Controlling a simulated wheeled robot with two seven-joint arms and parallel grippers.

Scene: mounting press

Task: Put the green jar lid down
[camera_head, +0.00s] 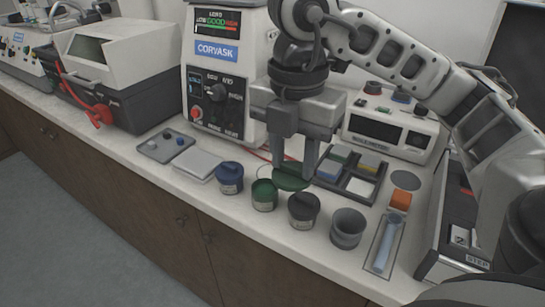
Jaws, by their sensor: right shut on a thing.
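My right gripper (293,174) comes down from the upper right and is shut on the green jar lid (291,183). The lid is a flat dark-green disc. It is low over the bench, just behind and right of the green jar (264,197). The green jar stands upright and its top looks open. I cannot tell whether the lid touches the bench. My left gripper is not in view.
A blue-lidded jar (229,178), a dark-lidded jar (303,211) and a grey cup (347,228) line the front. A compartment tray (347,190) sits right of the gripper. The Corvask press (222,90) stands behind. A tray with a blue tube (382,248) lies at right.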

